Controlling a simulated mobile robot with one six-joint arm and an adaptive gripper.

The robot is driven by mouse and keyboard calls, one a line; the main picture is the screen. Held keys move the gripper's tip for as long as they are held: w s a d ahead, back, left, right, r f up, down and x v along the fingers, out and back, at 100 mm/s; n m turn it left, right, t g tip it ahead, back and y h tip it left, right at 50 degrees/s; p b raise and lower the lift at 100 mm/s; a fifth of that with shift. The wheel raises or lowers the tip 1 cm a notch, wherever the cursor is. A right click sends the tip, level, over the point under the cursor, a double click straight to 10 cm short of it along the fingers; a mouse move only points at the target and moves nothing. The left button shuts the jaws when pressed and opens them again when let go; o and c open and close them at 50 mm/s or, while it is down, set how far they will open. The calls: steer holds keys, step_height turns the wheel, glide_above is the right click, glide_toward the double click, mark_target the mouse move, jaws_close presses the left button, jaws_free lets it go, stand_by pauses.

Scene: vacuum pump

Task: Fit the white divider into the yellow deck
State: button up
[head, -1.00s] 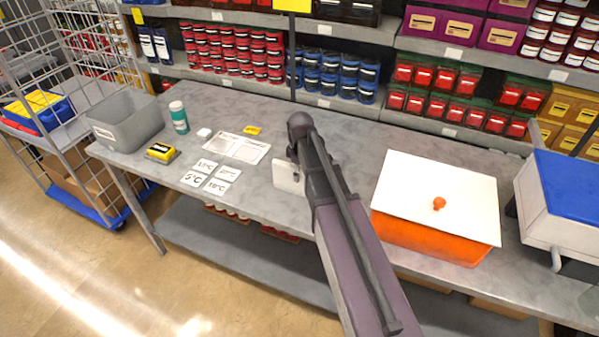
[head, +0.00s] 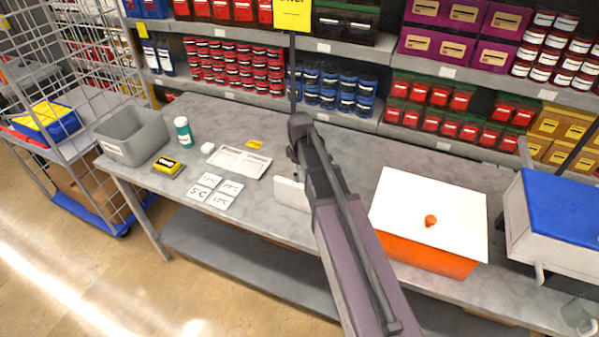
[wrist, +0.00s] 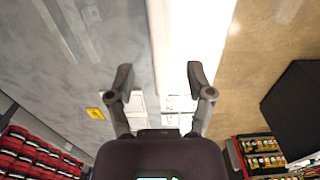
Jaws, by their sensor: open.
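A white upright panel (head: 290,193), which looks like the white divider, stands on the grey table near its front edge. My gripper (head: 297,155) is just behind and above it in the head view, its fingers mostly hidden by my arm. In the wrist view my gripper (wrist: 159,76) is open, with two dark fingers spread apart and nothing clearly held. A broad white strip (wrist: 190,45) runs past the fingertips; it may be the panel close up. I cannot tell which yellow thing is the deck; a small yellow and black block (head: 167,166) lies on the table.
An orange box with a white lid (head: 440,190) and a blue-topped case (head: 565,200) stand right. A grey bin (head: 132,136), a teal bottle (head: 183,131), a white tray (head: 240,162) and cards (head: 214,190) are left. Stocked shelves line the back.

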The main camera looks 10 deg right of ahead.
steer(key=shift+r+p, duration=1.6)
steer(key=shift+r, duration=0.35)
steer(key=shift+s, duration=0.1)
steer(key=s+m, duration=1)
steer(key=s, duration=0.6)
steer(key=shift+s+m, duration=0.3)
steer(key=shift+m, duration=0.1)
steer(key=shift+a, duration=0.1)
